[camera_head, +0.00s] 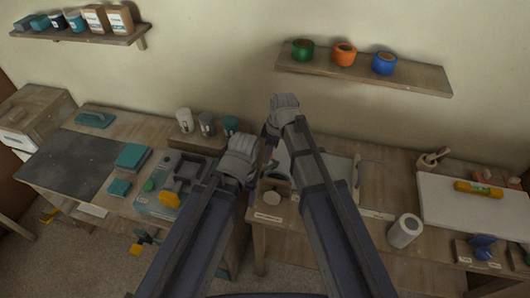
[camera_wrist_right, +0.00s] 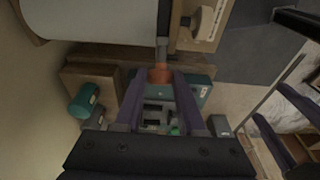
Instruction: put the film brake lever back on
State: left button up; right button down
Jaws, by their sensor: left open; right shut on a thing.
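My right gripper (camera_wrist_right: 161,88) is shut on a small copper-orange piece (camera_wrist_right: 160,74), which looks like the lever's grip. A thin grey rod (camera_wrist_right: 162,50) runs from it towards a wooden stand (camera_wrist_right: 211,27) with a pale dial. I cannot tell whether the rod is seated there. In the head view my right gripper (camera_head: 273,130) is above the bench, and its arm hides the held piece. A wide white roll (camera_wrist_right: 85,14), likely the film, is beside the stand. My left gripper (camera_head: 243,150) is open, just left of and below the right one; its fingertips are mostly hidden.
A grey-teal tool case (camera_head: 156,206) with a yellow tool lies on the left bench. Several cups (camera_head: 207,124) stand behind my left gripper. Tape rolls (camera_head: 343,54) sit on the wall shelf. A white board (camera_head: 450,207) lies far right.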

jog(key=d+f+y+b, duration=0.1)
jog(key=d+y+b, duration=0.1)
jog(key=b, duration=0.1)
jog(key=s+d+f+t+y+b, duration=0.1)
jog(key=d+y+b, duration=0.1)
jog(key=b, duration=0.1)
jog(key=s+d+f+t+y+b, duration=0.1)
jog(key=d+f+y+b, duration=0.1)
jog(key=b, duration=0.2)
jog(key=shift+y, duration=0.4)
jog(key=shift+s+d+f+b, duration=0.1)
jog(key=shift+d+f+b, duration=0.55)
jog(key=shift+f, duration=0.1)
jog(key=c, duration=0.5)
grip_release()
jog(key=shift+c, duration=0.2)
jog(key=shift+p+v, duration=2.7)
jog(key=shift+v, duration=1.25)
